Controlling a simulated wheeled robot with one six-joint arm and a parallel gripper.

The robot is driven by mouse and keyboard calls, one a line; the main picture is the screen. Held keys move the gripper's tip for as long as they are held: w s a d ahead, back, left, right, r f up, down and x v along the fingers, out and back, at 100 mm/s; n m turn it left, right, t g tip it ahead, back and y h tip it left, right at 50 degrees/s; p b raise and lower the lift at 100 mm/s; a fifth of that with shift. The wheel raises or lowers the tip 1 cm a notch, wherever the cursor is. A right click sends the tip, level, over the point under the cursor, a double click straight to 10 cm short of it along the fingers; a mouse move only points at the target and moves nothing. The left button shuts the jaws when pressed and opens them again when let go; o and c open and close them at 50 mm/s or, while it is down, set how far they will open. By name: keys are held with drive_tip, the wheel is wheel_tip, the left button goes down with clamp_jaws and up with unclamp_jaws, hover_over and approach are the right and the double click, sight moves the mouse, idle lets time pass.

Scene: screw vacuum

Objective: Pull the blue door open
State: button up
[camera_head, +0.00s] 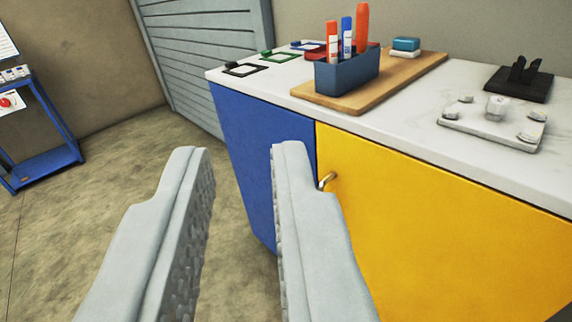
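The blue door (252,133) is the left panel on the front of a white-topped cabinet. It looks closed, level with the yellow door (440,220) to its right. My gripper (238,152) is open and empty, its two grey fingers spread wide in front of the cabinet. The right finger overlaps the blue door's right part and the seam between the doors; the left finger is over the floor. A small metal handle (327,180) shows just right of the right finger, near the yellow door's left edge. No handle of the blue door is visible; the finger may hide it.
The countertop (420,115) holds a wooden board (400,80) with a blue-grey holder (345,75) of markers, a black stand (518,85) and a metal plate (490,130). A blue trolley (50,170) stands far left. The floor (120,150) between trolley and cabinet is clear.

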drive_tip(key=w+a+f+m+h, duration=0.2)
drive_tip(key=w+f+h, duration=0.1)
drive_tip(key=w+f, duration=1.4)
drive_tip(key=w+f+h, duration=0.1)
drive_tip(key=w+f, duration=0.2)
drive_tip(key=f, duration=0.3)
drive_tip(key=w+a+f+g+h, duration=0.1)
drive_tip(key=w+f, duration=0.1)
drive_tip(key=f, duration=0.4)
drive_tip(key=w+f+h, duration=0.1)
drive_tip(key=w+f, duration=0.2)
drive_tip(key=f, duration=0.4)
drive_tip(key=shift+m, duration=0.3)
drive_tip(key=x, duration=1.7)
clamp_jaws()
